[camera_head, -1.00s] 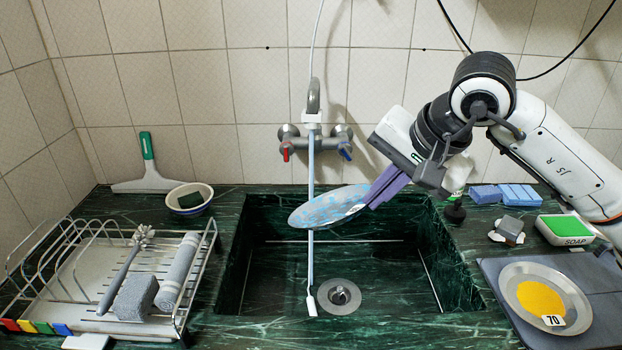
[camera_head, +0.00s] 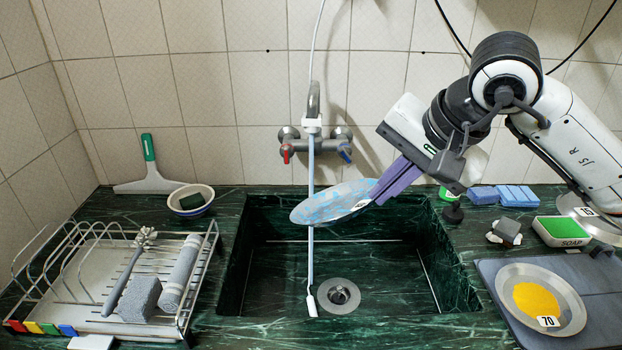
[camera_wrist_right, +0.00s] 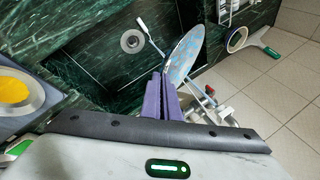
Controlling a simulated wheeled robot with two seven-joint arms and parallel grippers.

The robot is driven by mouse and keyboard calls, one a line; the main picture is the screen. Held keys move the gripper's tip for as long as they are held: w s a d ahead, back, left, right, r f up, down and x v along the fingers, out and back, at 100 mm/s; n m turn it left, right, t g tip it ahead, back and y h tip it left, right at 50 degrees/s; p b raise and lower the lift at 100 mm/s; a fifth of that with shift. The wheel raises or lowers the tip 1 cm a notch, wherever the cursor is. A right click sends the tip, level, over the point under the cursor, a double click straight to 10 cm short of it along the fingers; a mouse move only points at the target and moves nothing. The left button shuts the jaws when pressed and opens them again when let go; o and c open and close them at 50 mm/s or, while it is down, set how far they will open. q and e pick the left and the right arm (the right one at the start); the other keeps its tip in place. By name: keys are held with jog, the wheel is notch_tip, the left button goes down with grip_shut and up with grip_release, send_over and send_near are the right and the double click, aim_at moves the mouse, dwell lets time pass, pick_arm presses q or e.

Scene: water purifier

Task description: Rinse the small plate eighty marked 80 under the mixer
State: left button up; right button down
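A small plate with a pale blue pattern (camera_head: 335,203) is held tilted over the back part of the sink by my right gripper (camera_head: 385,190). The purple fingers are shut on its right rim. A small white tag shows beside the fingers, but its number is not readable. The plate also shows edge-on in the wrist view (camera_wrist_right: 184,56). The mixer (camera_head: 313,138) is on the wall, with red and blue handles. I see no water running. My left gripper is not in view.
The dark green sink (camera_head: 265,290) has a round drain (camera_head: 338,295). A dish rack (camera_head: 85,285) stands left, near a bowl (camera_head: 190,200) and a squeegee (camera_head: 148,170). Right are sponges (camera_head: 500,195), a soap box (camera_head: 562,232), and a yellow-centred plate marked 70 (camera_head: 540,300) on a mat.

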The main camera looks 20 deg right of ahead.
notch_tip(320, 180, up, 2)
jog(key=shift+r+p, duration=0.1)
jog(key=shift+p, duration=0.4)
